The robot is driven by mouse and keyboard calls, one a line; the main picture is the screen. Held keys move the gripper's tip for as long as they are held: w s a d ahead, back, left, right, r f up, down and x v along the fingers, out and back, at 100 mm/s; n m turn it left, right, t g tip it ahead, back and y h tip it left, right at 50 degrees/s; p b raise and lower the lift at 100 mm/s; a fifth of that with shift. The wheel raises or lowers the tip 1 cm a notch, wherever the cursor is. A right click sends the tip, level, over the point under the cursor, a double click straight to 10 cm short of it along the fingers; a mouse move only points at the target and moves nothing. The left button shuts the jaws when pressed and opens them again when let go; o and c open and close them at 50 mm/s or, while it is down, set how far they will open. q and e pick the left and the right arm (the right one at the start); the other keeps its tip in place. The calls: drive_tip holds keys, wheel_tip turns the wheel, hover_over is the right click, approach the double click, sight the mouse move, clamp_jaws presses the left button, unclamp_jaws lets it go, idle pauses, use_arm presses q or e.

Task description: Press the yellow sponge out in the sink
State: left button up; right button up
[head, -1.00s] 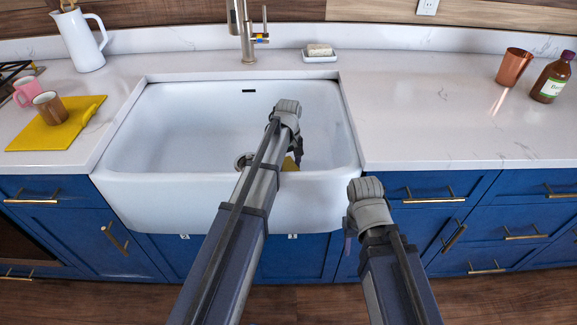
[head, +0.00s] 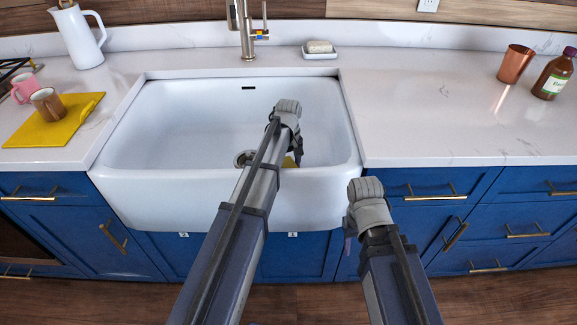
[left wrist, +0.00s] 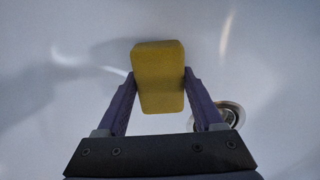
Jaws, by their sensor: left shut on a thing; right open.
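The yellow sponge (left wrist: 158,78) is between the fingers of my left gripper (left wrist: 160,92), which is shut on it, in the left wrist view. In the head view only a small piece of the sponge (head: 289,161) shows beside my left gripper (head: 297,155), mostly hidden by the arm. The white sink (head: 180,125) is below them, and the sponge is inside it near the front right. Whether it touches the basin floor, I cannot tell. My right gripper (head: 348,240) is in front of the cabinets, right of the sink front, open with nothing seen in it.
The drain (left wrist: 229,115) lies right of the sponge in the wrist view. A faucet (head: 246,35) stands behind the sink, with a soap dish (head: 319,55) to its right. Mugs, a yellow board (head: 70,128) and a pitcher (head: 80,38) are left; a copper cup (head: 515,63) and bottle (head: 553,75) right.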

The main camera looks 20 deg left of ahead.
use_arm(q)
drive_tip(key=shift+f+b, duration=0.55)
idle(0.9)
drive_tip(key=shift+s+d+f+b, duration=0.2)
drive_tip(key=shift+s+f+b, duration=0.2)
drive_tip(key=shift+s+b, duration=0.2)
idle(3.2)
drive_tip(key=shift+w+r+p, duration=0.1)
drive_tip(key=shift+r+p, duration=0.3)
drive_tip(key=shift+p, duration=0.2)
drive_tip(key=r+p, duration=0.5)
drive_tip(key=shift+w+a, duration=0.15)
drive_tip(key=shift+w, duration=0.25)
wheel_tip(320, 180, up, 4)
drive_tip(key=p, duration=0.4)
drive_tip(key=shift+w+r, duration=0.1)
drive_tip(key=shift+r, duration=0.15)
drive_tip(key=shift+r+p, duration=0.1)
drive_tip(key=shift+p, duration=0.25)
